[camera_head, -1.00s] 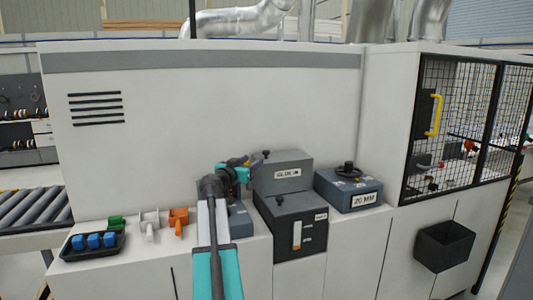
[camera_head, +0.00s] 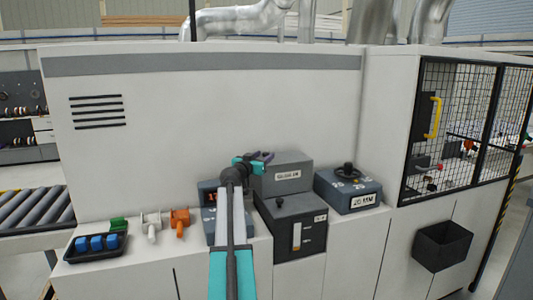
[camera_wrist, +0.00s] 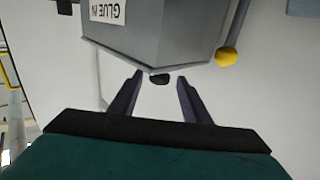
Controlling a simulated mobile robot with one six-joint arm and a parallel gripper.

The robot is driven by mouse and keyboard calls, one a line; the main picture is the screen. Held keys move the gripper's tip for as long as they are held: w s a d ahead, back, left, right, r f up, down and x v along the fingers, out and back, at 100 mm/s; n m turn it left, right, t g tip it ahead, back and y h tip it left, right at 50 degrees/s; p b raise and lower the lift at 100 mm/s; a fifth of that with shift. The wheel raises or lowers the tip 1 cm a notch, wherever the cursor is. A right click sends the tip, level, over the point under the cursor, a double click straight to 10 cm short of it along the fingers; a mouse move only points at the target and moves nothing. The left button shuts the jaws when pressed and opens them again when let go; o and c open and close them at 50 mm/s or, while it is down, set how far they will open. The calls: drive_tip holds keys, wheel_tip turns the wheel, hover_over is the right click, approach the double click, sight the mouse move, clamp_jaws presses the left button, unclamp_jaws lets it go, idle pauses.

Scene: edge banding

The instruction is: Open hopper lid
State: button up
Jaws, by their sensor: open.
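The grey glue hopper (camera_head: 290,180) sits on the machine's ledge, with a "GLUE IN" label on its front. Its lid (camera_head: 285,158) looks shut. In the wrist view the hopper (camera_wrist: 150,40) appears upside down, with a small dark knob (camera_wrist: 160,79) at its edge. My gripper (camera_head: 265,157) is at the hopper's left upper edge. In the wrist view my gripper (camera_wrist: 160,80) is open, with the knob between its two purple fingertips; I cannot tell whether they touch it. The fingers hide the knob in the head view.
A yellow ball (camera_wrist: 227,57) sticks out beside the hopper in the wrist view. A dark box with a gauge (camera_head: 294,225) stands in front, and a "20 MM" dial box (camera_head: 348,190) to the right. A tray of blue blocks (camera_head: 95,246) lies left. The white machine wall (camera_head: 220,110) rises behind.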

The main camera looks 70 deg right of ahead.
drive_tip(key=shift+s+d+p, duration=0.15)
drive_tip(key=shift+d+p, duration=0.25)
drive_tip(key=shift+d, duration=1.05)
clamp_jaws()
drive_tip(key=shift+d, duration=0.3)
drive_tip(key=shift+a+r, duration=0.1)
drive_tip(key=shift+a, duration=0.2)
